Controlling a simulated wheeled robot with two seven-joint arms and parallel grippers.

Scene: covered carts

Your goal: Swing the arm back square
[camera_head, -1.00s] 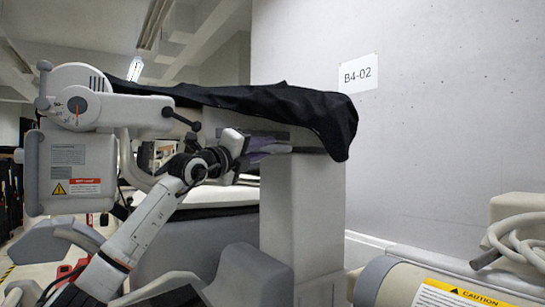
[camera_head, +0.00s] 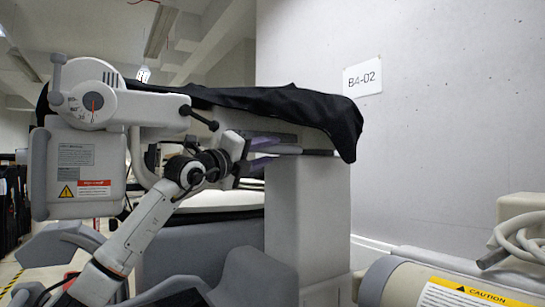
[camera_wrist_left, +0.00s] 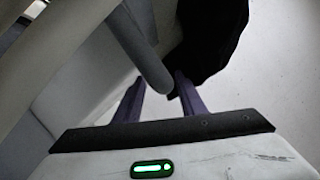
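The machine's white arm (camera_head: 155,110) runs right from a round joint with a degree dial and red pointer (camera_head: 93,101), under a black cover (camera_head: 285,103). A lever with a black knob (camera_head: 212,126) juts from the arm. My left gripper (camera_head: 285,146) is below the cover, beside the pale column, its purple fingers pointing right. In the left wrist view the fingers (camera_wrist_left: 160,85) are apart, and a grey bar (camera_wrist_left: 145,50) comes down to the gap between them. I cannot tell whether they touch it. My right gripper is out of view.
A grey box with warning labels (camera_head: 75,175) hangs below the joint. A pale column (camera_head: 308,215) stands under the cover. A concrete wall (camera_head: 440,130) with a B4-02 sign (camera_head: 362,77) is behind. A cylinder with a caution label (camera_head: 410,285) and coiled hose (camera_head: 520,235) fill the lower right.

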